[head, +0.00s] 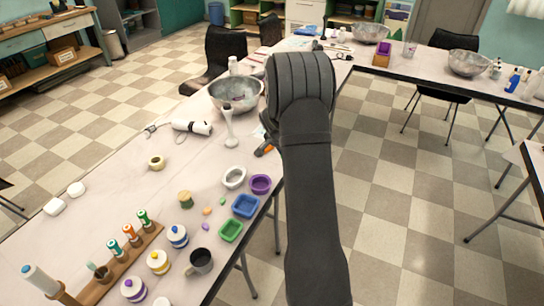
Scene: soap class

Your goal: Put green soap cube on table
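A small green piece (222,201) lies on the pale table (120,190), near small orange and purple pieces. It is too small to tell whether it is a soap cube. A green square mould or dish (231,230) sits near the table's right edge; I cannot make out what is inside it. My dark arm rises through the middle right of the head view, with a ridged, rounded part at its top. No gripper fingers show, so I cannot see whether anything is held.
Blue (245,206), purple (260,184) and white (233,177) dishes stand beside the green one. A dark mug (200,261), lidded jars and a wooden rack (120,262) of bottles crowd the front. A metal bowl (236,93) stands farther back. The table's left middle is mostly clear.

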